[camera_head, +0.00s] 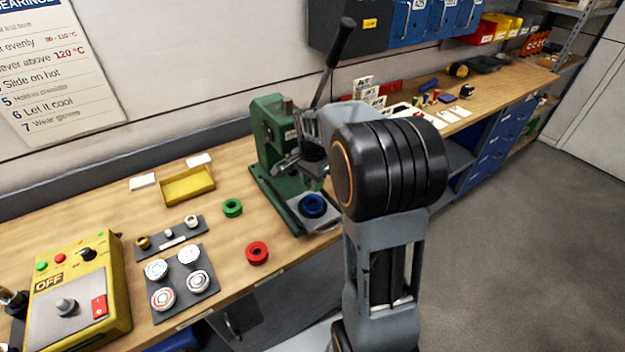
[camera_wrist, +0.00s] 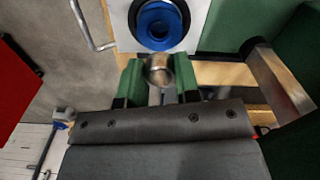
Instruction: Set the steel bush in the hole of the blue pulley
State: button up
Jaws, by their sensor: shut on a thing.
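The blue pulley (camera_head: 313,206) lies flat on the plate of the green press. In the wrist view the blue pulley (camera_wrist: 179,24) is at the top, with its dark central hole facing me. The steel bush (camera_wrist: 159,71) is held between the green-padded fingers of my gripper (camera_wrist: 158,80), which is shut on it. The bush is apart from the pulley and appears just below it in the wrist view. In the head view my gripper (camera_head: 290,165) is beside the press, partly hidden among dark parts; the bush cannot be made out there.
The green press (camera_head: 267,128) with its long lever (camera_head: 334,65) stands close around my gripper. A green ring (camera_head: 232,208) and a red ring (camera_head: 257,253) lie on the bench. A yellow tray (camera_head: 188,186), bearings and a yellow heater box (camera_head: 80,300) are left.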

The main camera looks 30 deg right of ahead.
aim_at(312, 202)
jog(key=shift+f, duration=0.2)
jog(key=shift+f+b, duration=2.2)
jog(key=shift+f, duration=0.6)
jog(key=o, duration=1)
notch_tip(312, 202, up, 14)
jog(key=shift+f, duration=0.15)
